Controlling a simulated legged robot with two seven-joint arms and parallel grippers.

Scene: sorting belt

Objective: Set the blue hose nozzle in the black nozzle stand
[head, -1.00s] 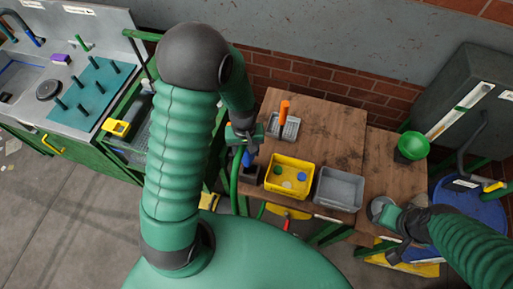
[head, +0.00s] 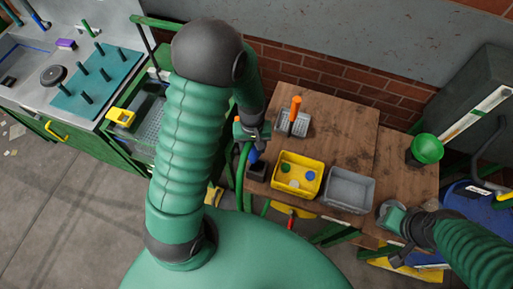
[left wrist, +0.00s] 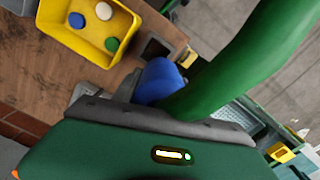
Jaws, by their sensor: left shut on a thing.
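The blue hose nozzle (head: 254,154) is in my left gripper (head: 253,138), with the green hose (head: 241,172) running down beside it. In the left wrist view the nozzle (left wrist: 160,80) shows as a blue rounded body at the jaws, next to the thick green hose (left wrist: 245,60). The black nozzle stand (head: 257,172) is at the table's left edge, just below the nozzle in the head view. It shows partly behind the nozzle in the left wrist view (left wrist: 154,47). I cannot tell whether nozzle and stand touch. My right gripper (head: 397,238) is low at the right; its jaws are unclear.
A yellow bin (head: 275,181) with coloured discs and a grey bin (head: 347,206) stand right of the stand. A grey holder with an orange-handled tool (head: 295,108) is behind. A green funnel (head: 427,148) is at the right. The table's back middle is clear.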

